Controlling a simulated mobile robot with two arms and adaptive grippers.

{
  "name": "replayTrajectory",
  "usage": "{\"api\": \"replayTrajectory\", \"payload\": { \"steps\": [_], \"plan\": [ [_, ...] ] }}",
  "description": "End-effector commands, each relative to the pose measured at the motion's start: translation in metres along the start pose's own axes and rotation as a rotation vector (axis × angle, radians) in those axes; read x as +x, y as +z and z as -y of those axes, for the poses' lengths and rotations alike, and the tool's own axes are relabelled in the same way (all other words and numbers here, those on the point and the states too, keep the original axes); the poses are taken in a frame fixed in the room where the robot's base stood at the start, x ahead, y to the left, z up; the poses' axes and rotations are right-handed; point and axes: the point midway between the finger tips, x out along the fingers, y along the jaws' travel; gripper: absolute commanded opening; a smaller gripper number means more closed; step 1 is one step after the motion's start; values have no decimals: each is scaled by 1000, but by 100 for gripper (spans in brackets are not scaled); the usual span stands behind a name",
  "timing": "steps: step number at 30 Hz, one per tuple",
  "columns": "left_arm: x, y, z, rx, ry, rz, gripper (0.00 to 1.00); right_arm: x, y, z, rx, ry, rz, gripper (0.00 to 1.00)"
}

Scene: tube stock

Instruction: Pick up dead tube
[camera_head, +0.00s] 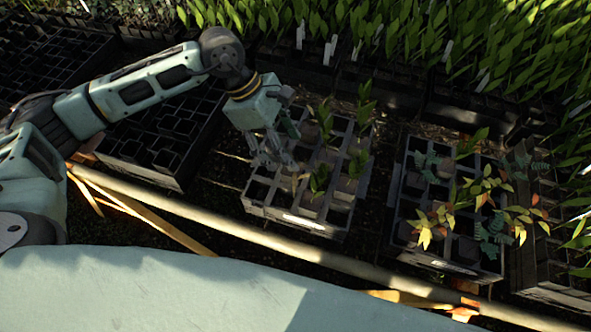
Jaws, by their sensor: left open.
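A grey tube tray (302,220) stands in the middle, with square cells. Several cells hold tubes with green seedlings, such as the seedling (320,178) near the front; other cells look dark and empty. My left gripper (279,167) points down over the left part of this tray, with its fingers apart. I see nothing held between them. The fingers and shadow hide the cells below, and I cannot tell which tube is dead. I cannot tell whether the fingers touch a tube. My right gripper is not in view.
A second tray (446,264) to the right holds leafy plants, some yellow and orange. An empty-looking black tray (150,174) lies to the left. A pale rail (230,224) runs along the front. Dense green seedlings (430,30) fill the back.

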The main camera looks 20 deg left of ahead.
Motion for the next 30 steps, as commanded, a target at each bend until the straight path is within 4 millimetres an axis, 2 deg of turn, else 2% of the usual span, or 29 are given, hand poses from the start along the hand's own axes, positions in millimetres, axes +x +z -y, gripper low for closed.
{"api": "replayTrajectory", "payload": {
  "steps": [2, 5, 11, 16, 21, 29, 30],
  "plan": [
    [-4, -14, -2, 9, 0, -51, 61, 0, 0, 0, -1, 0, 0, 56],
    [2, -19, -1, 12, -5, -71, 61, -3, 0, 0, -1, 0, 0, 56],
    [24, -20, 0, 10, -6, -68, 61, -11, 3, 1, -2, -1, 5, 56],
    [47, -22, 2, 11, -7, -67, 61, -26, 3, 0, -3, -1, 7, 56],
    [68, -25, 0, 10, -4, -65, 61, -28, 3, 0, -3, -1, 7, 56],
    [72, -25, 0, 11, -2, -65, 61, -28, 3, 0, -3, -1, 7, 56],
    [72, -25, 0, 11, -2, -65, 58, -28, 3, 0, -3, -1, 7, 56]
  ]
}}
